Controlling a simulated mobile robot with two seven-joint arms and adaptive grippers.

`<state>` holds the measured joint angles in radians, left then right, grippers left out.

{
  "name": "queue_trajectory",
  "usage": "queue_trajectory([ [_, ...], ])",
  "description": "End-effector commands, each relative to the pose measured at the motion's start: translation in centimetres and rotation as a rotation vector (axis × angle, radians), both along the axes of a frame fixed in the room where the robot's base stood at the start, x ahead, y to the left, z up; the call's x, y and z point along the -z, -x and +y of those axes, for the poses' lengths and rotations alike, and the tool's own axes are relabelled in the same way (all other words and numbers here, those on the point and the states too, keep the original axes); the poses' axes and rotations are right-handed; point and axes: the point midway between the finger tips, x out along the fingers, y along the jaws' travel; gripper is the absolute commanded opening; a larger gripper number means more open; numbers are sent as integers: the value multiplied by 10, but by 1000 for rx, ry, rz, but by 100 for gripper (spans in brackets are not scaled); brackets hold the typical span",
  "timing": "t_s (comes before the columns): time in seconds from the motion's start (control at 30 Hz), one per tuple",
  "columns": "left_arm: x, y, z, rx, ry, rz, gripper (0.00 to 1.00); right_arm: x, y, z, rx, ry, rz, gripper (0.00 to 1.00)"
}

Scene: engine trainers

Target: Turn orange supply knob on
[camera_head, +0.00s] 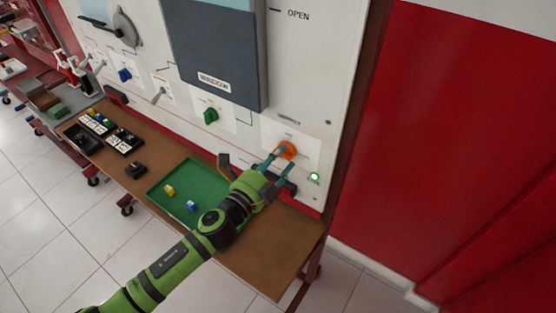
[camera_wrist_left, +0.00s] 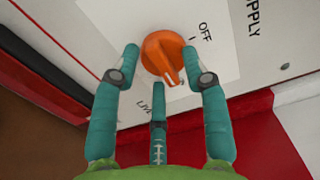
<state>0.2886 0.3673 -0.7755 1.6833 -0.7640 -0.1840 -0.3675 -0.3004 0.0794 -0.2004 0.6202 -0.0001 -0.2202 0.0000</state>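The orange supply knob (camera_head: 287,149) sits on a white label plate at the lower right of the panel. In the left wrist view the knob (camera_wrist_left: 165,54) has a raised ridge with a pale mark pointing down and slightly right. "OFF" is printed to its upper right and "LIVE", partly hidden by a finger, below it. My left gripper (camera_head: 277,164) is at the knob, its teal fingers apart. In the left wrist view the gripper (camera_wrist_left: 161,54) has one fingertip on each side of the knob; I cannot tell whether they touch it. My right gripper is not in view.
A green lamp (camera_head: 314,177) glows right of the knob. A green knob (camera_head: 211,116) and a grey window cover (camera_head: 215,50) are on the panel to the left. Below, a brown bench holds a green tray (camera_head: 158,196) with small yellow and blue pieces. A red wall (camera_head: 450,140) stands at right.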

Motion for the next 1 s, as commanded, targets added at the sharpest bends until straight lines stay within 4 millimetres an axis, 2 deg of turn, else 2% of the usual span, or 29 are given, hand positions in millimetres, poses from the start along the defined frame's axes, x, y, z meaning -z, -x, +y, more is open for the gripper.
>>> queue_trajectory([
  [0.2, 0, 1, 1, -1, 2, 1, 45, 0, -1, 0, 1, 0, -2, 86],
  [0.33, 1, 10, 7, -1, 1, 3, 45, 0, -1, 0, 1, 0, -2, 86],
  [0.7, 2, 73, 49, -1, 1, 4, 45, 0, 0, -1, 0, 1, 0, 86],
  [0.83, 1, 88, 59, 0, 1, 3, 45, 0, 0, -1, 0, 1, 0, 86],
  [1.0, 0, 98, 65, 0, 1, 2, 45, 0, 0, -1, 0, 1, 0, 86],
])
